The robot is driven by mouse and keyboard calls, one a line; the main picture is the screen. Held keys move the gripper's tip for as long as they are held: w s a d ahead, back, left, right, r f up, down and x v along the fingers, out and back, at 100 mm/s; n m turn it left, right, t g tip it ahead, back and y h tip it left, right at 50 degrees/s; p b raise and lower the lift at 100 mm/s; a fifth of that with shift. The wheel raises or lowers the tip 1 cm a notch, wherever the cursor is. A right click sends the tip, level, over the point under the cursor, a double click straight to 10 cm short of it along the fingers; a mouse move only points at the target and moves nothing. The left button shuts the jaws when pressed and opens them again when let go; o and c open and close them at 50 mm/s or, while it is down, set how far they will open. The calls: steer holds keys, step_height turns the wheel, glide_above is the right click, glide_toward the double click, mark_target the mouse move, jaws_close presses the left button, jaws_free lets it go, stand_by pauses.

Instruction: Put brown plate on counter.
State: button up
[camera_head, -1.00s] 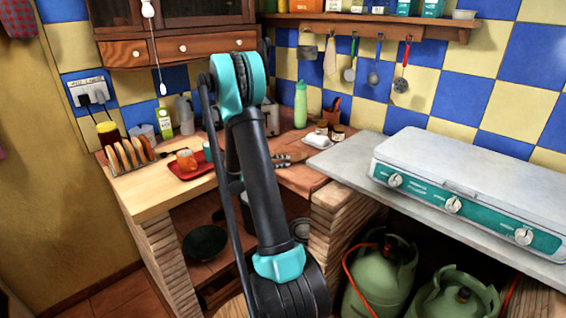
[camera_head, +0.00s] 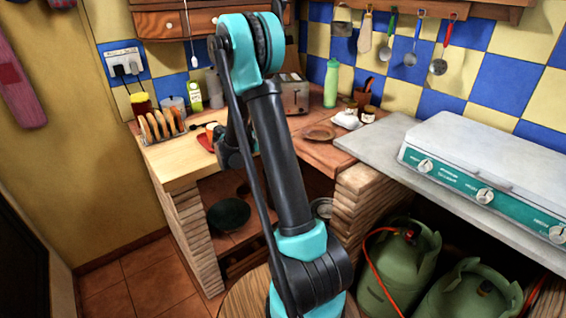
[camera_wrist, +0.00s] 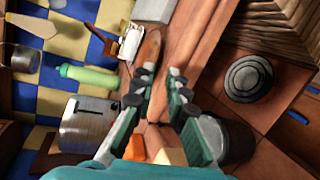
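The brown plate (camera_head: 318,132) lies flat on the reddish-brown counter (camera_head: 318,153), in front of the white butter dish, in the head view. In the wrist view the plate (camera_wrist: 149,48) shows as a narrow brown shape just beyond the fingertips. My gripper (camera_wrist: 162,77) has its fingers spread with a gap between them and nothing held. It is apart from the plate. In the head view my arm hides most of the gripper.
The butter dish (camera_head: 346,119), jars, green bottle (camera_head: 331,83) and toaster (camera_head: 295,96) stand behind the plate. A grey slab with a stove (camera_head: 480,165) is at right. Gas bottles (camera_head: 400,265) stand below.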

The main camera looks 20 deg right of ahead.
steer(key=s+a+f+m+t+y, duration=0.1)
steer(key=s+a+f+y, duration=0.1)
steer(key=s+a+y, duration=0.3)
steer(key=s+a+f+m+t+y, duration=0.1)
steer(key=s+a+f+y, duration=0.2)
steer(key=s, duration=0.9)
steer(key=s+a+f+m+t+y, duration=0.1)
steer(key=s+a+f+m+y, duration=0.1)
steer(key=s+a+y, duration=0.4)
steer(key=s+a, duration=0.3)
steer(key=shift+s+a+f+y, duration=0.15)
steer(key=shift+s+f+y, duration=0.05)
steer(key=shift+f+y, duration=0.2)
